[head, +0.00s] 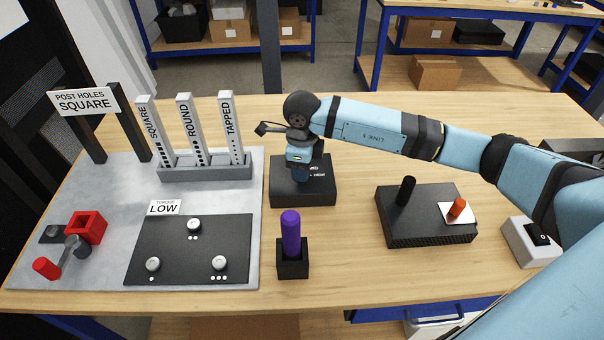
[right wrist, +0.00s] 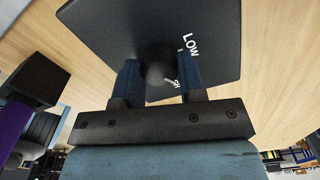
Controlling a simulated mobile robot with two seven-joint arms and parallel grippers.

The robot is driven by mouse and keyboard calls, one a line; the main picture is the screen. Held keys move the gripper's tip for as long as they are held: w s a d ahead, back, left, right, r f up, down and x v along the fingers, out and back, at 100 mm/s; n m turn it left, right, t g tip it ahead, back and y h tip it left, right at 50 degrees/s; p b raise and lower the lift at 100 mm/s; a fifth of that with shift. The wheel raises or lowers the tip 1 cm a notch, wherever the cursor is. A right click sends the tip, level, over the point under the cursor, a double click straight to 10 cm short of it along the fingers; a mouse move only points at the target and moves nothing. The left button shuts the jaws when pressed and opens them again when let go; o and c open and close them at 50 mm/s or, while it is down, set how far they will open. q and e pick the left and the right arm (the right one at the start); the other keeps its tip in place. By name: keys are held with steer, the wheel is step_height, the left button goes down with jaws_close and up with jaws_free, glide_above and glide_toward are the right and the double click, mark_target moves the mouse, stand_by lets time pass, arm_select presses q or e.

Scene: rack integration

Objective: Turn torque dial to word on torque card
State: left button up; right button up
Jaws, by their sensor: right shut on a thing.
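The torque card (head: 164,208) stands on the grey board and reads LOW. The black torque dial block (head: 323,190) sits on the table right of the board. My right gripper (head: 302,174) points down over the block. In the right wrist view its two blue fingers (right wrist: 159,76) are shut on the round black dial knob (right wrist: 157,58), one on each side. The word LOW (right wrist: 191,44) shows on the block beside the knob, and part of another word, likely HIGH, shows near a finger. I cannot tell where the knob points. My left gripper is not in view.
A purple-handled tool (head: 290,235) stands in a black holder in front of the dial block. A black box (head: 425,228) with a black peg and an orange knob is to the right, beside a switch box (head: 520,242). Labelled post racks (head: 205,171) stand left.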

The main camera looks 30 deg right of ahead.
steer(key=shift+w+f+n+b, duration=0.1)
steer(key=shift+f+n+b, duration=0.1)
steer(key=shift+n+b, duration=1.6)
steer(key=shift+n, duration=0.1)
steer(key=n+b, duration=0.4)
steer(key=shift+n+b, duration=0.7)
steer(key=shift+n, duration=0.3)
steer(key=shift+r+n+b, duration=0.1)
steer(key=shift+n+b, duration=0.35)
steer(key=shift+n, duration=0.05)
steer(key=shift+n+b, duration=0.3)
steer(key=shift+n, duration=0.1)
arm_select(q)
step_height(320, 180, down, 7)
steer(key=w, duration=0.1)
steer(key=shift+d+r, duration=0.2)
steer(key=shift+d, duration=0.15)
arm_select(e)
steer(key=shift+r, duration=0.1)
steer(key=shift+n, duration=0.3)
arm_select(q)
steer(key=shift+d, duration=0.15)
